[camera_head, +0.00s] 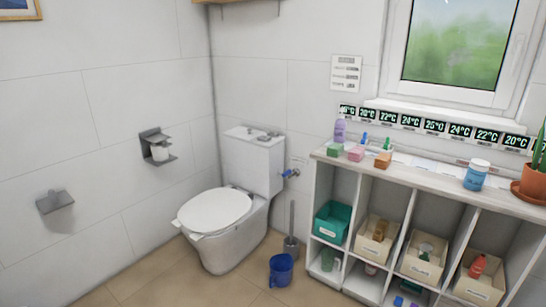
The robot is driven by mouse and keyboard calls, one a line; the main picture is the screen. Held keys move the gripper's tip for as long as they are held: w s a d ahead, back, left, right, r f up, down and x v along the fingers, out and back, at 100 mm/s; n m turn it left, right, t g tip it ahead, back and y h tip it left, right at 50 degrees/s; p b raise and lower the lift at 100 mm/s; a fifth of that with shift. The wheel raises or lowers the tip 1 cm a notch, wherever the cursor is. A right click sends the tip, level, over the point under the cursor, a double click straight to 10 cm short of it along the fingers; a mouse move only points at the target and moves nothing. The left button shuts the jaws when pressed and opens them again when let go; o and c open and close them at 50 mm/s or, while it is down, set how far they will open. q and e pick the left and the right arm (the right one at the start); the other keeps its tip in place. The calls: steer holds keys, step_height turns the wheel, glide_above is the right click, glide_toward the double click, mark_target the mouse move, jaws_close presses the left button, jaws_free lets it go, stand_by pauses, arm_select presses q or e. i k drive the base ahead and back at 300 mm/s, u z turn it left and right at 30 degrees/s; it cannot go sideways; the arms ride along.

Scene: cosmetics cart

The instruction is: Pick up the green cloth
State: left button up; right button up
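A small folded-looking green item (335,149), which may be the green cloth, lies at the left end of the white cart's top (440,181). It sits beside a similar pink item (355,154), with an orange one (383,160) farther right. It is too small to tell whether it is cloth or sponge. Neither of my grippers is in view.
Small bottles stand behind the green item, including a purple one (340,130). A blue jar (477,174) and a potted cactus (535,180) stand farther right. A toilet (215,212), blue bucket (281,270) and brush (291,243) stand left of the cart.

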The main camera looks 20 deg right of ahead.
mark_target(336, 149)
steer(key=u, duration=0.05)
steer(key=i, duration=1.1)
steer(key=z, duration=0.9)
steer(key=i, duration=1.5)
steer(key=z, duration=1.3)
